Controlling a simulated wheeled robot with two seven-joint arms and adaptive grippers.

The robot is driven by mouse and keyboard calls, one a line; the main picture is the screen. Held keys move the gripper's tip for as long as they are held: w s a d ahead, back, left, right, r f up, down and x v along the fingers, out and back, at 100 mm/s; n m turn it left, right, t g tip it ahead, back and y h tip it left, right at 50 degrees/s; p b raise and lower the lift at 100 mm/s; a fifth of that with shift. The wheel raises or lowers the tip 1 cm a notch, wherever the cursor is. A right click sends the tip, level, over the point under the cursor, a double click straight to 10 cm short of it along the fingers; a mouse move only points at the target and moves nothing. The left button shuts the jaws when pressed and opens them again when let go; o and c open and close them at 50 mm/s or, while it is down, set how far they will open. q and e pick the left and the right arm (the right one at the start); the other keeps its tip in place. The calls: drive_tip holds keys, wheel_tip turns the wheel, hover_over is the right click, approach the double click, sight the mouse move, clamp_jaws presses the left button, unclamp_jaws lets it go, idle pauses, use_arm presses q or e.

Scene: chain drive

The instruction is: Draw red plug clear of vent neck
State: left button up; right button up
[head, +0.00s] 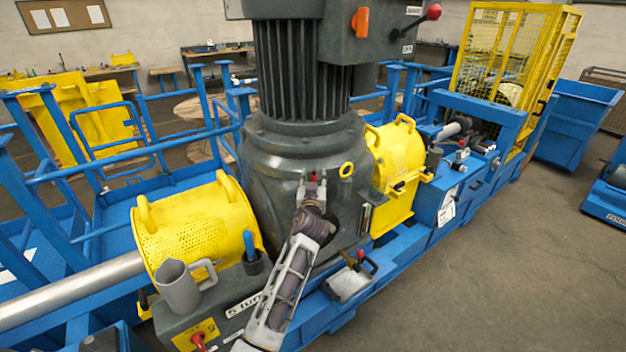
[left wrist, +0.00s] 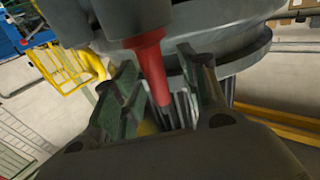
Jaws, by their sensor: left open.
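The red plug (left wrist: 152,68) shows in the left wrist view as a tapering red stem between my two fingers. Its wide end meets a dark grey round part at the top, likely the vent neck; where plug and neck join I cannot tell. In the head view a small red spot, likely the plug (head: 313,177), shows at the front of the grey gear housing. My left gripper (head: 313,192) is there, its arm rising from the bottom. In the left wrist view its fingers (left wrist: 163,88) are open, one on each side of the plug, with gaps visible. My right gripper is out of view.
The big grey motor housing (head: 300,150) stands close behind my gripper. Yellow perforated guards (head: 195,225) flank it on the left and right (head: 398,155). Open floor lies at the right.

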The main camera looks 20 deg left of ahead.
use_arm(q)
drive_tip(key=shift+s+r, duration=0.1)
clamp_jaws()
idle(0.3)
drive_tip(key=shift+r, duration=0.15)
drive_tip(key=shift+r+p, duration=0.7)
drive_tip(key=shift+r, duration=0.1)
drive_tip(key=shift+r+p, duration=1.6)
drive_tip(key=shift+r, duration=0.5)
drive_tip(key=shift+r+p, duration=0.5)
drive_tip(key=shift+r, duration=0.9)
